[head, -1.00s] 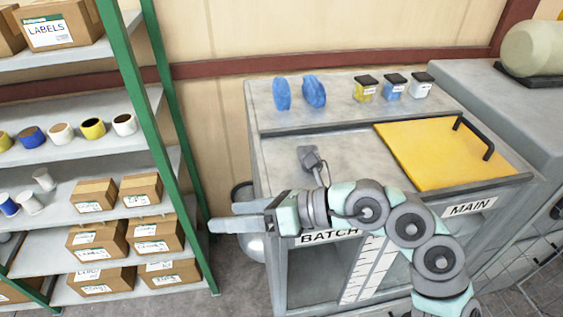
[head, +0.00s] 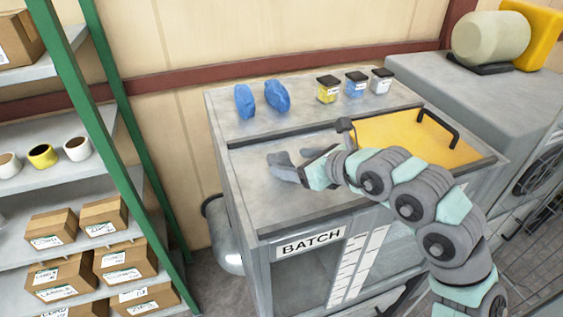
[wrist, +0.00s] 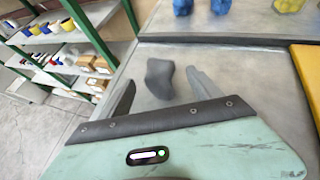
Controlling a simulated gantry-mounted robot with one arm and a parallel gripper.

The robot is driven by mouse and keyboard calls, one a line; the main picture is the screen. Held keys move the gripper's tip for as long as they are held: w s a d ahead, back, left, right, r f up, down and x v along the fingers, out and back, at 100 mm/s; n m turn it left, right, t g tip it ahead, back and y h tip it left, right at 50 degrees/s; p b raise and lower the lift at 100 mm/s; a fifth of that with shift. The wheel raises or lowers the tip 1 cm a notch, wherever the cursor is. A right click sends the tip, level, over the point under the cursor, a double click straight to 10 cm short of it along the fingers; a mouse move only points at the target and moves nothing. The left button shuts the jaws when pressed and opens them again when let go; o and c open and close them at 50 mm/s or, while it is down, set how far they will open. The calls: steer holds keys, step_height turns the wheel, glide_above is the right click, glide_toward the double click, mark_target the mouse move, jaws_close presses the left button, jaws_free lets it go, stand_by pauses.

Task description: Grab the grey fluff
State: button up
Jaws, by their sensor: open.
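The grey fluff (wrist: 160,78) shows in the wrist view as a small dark grey lump above or on the grey counter top, between my two fingers and toward their tips. Gaps show on both sides of it, so the fingers look apart from it. My gripper (head: 283,166) is open, low over the left part of the counter (head: 255,200) marked BATCH in the head view. There the fluff is hard to tell from my grey fingers.
Blue rolls (head: 277,96) and several small lidded jars (head: 356,83) stand on the raised back ledge. A yellow lid (head: 400,140) with a black handle lies right of my gripper. A green-framed shelf (head: 75,120) with boxes stands left. A grey tank (head: 222,235) sits beside the counter.

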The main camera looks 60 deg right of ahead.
mark_target(287, 161)
steer(key=x, duration=0.3)
steer(key=shift+w+d+f, duration=0.1)
steer(key=shift+w, duration=0.1)
